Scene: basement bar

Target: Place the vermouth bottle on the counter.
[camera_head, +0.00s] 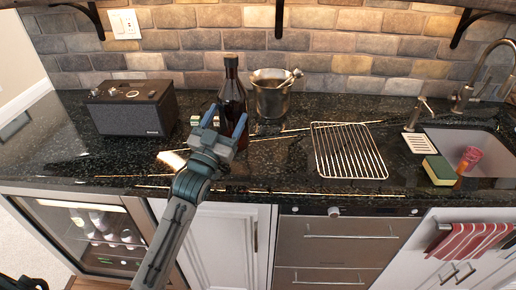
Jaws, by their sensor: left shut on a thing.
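The vermouth bottle (232,92) is dark brown with a dark cap and stands upright at the black speckled counter (265,165), left of the middle. My left gripper (226,122) is shut on the bottle's lower part, its blue fingers on either side of it. The gripper hides part of the bottle's lower body, so I cannot tell for sure whether the base touches the counter. My right gripper is not in view.
A black speaker box (133,107) is left of the bottle. A steel ice bucket (271,97) stands just right of it. A wire rack (347,150) lies farther right, then a sink (480,150) with a red cup (468,158) and a sponge (439,170).

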